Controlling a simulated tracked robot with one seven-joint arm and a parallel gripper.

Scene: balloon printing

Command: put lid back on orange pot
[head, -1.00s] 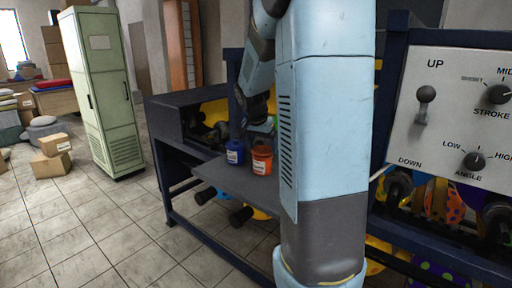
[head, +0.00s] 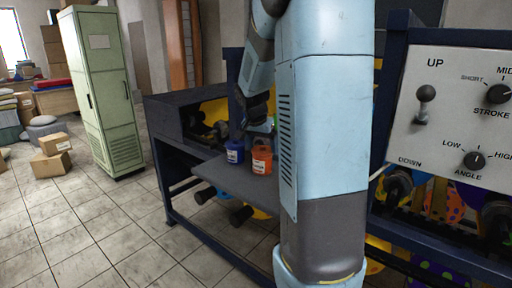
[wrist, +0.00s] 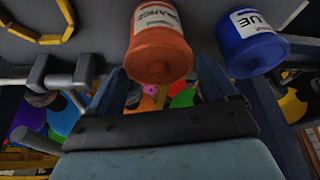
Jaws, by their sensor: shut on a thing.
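The orange pot (head: 262,162) stands on the dark shelf of the machine, right of the blue pot (head: 234,153). In the head view my gripper is above the orange pot, partly hidden by my arm.
The blue pot stands close beside the orange one in the wrist view (wrist: 250,40). A control panel (head: 450,120) with a lever and knobs is at the right. The shelf (head: 222,174) is bare in front of the pots. Balloons lie below.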

